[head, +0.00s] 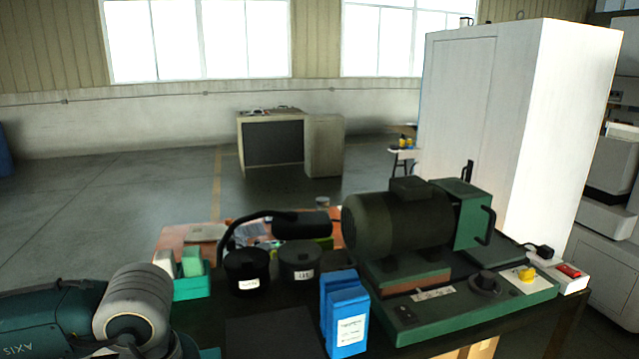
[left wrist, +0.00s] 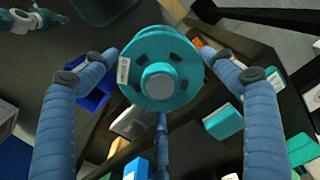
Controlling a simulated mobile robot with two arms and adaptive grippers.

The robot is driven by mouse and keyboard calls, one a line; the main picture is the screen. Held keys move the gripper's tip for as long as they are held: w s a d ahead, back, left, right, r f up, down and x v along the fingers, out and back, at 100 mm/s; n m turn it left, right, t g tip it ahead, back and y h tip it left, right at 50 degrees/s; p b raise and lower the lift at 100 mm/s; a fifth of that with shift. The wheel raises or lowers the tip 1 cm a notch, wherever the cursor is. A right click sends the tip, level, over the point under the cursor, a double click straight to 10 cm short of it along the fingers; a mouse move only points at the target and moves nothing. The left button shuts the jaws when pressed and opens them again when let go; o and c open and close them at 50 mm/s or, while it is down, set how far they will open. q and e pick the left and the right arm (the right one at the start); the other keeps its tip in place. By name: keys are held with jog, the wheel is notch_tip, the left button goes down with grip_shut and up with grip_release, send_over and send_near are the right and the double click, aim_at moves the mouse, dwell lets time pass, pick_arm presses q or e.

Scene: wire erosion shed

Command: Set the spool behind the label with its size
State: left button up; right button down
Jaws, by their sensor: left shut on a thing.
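A teal spool (left wrist: 160,75) with a round grey hub and dark slots in its flange is in the left wrist view. A small white label (left wrist: 124,71) with print too small to read is on the flange. My left gripper (left wrist: 160,57) is shut on the spool, with a finger on either side of it. In the head view my left arm (head: 130,310) comes in at the lower left; its fingers and the spool do not show there. I cannot make out a readable size label in either view.
The dark bench holds a green motor machine (head: 430,250), a blue box (head: 345,315), two black tubs (head: 247,270) (head: 300,262) with white labels, and a teal holder (head: 192,284). A tall white cabinet (head: 510,130) stands behind.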

jog(key=shift+w, duration=0.2)
dwell(0.5)
jog(key=shift+w+a, duration=0.1)
dwell(1.0)
